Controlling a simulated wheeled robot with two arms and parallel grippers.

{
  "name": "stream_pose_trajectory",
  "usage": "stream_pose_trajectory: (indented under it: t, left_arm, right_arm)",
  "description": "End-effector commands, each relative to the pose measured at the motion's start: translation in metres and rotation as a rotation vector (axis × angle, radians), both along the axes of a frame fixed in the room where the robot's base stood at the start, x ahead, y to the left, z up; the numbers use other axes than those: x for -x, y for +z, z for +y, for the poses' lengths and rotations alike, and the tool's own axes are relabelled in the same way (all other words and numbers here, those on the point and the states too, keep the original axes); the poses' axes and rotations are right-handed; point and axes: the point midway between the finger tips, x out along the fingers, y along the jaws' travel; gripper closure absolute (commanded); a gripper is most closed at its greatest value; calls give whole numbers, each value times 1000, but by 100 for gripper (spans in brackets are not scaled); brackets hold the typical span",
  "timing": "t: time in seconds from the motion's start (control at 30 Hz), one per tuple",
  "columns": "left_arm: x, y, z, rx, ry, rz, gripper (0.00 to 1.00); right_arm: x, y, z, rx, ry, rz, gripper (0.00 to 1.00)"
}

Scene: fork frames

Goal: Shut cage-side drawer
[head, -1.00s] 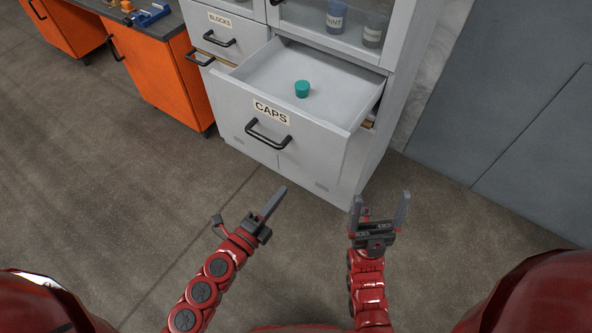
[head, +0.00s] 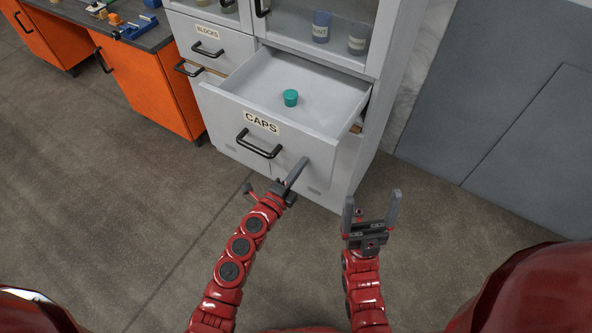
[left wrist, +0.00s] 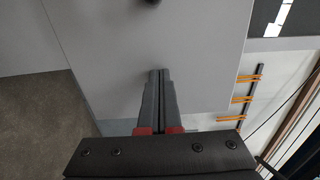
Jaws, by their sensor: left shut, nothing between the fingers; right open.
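The drawer labelled CAPS (head: 226,112) stands pulled out from the grey cabinet, with a teal cap (head: 291,98) inside it. Its black bar handle (head: 259,144) is on the front, below the label. My left gripper (head: 298,170) is shut and empty, its fingertips at the drawer front, right of and below the handle. In the left wrist view the shut fingers (left wrist: 160,76) point at the grey front panel (left wrist: 200,50); whether they touch it I cannot tell. My right gripper (head: 372,205) is open and empty, in front of the cabinet at the right.
A BLOCKS drawer (head: 207,36) is at the left of the cabinet, with another black handle (head: 188,69) below. An orange workbench (head: 146,92) stands further left. Glass-fronted shelves with a blue jar (head: 321,27) are above. The floor in front is clear.

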Motion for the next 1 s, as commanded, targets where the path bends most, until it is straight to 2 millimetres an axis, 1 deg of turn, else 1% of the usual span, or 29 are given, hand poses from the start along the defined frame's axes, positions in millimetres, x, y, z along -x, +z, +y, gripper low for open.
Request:
stream_pose_trajectory:
  t: [0.33,0.47,0.67,0.87,1.0]
  left_arm:
    - [-1,0,-1,1,-1,-1,100]
    - [-8,1,-7,1,-2,-3,100]
    - [-34,0,-27,1,-5,-2,100]
    - [-77,-1,-57,4,-2,-4,100]
    - [-110,-3,-80,4,0,-5,100]
  right_arm:
    - [0,0,0,0,0,0,13]
    - [0,-2,0,0,0,0,13]
    - [0,-8,0,0,0,0,13]
    - [0,-24,0,0,0,0,13]
    - [0,-42,0,0,0,0,13]
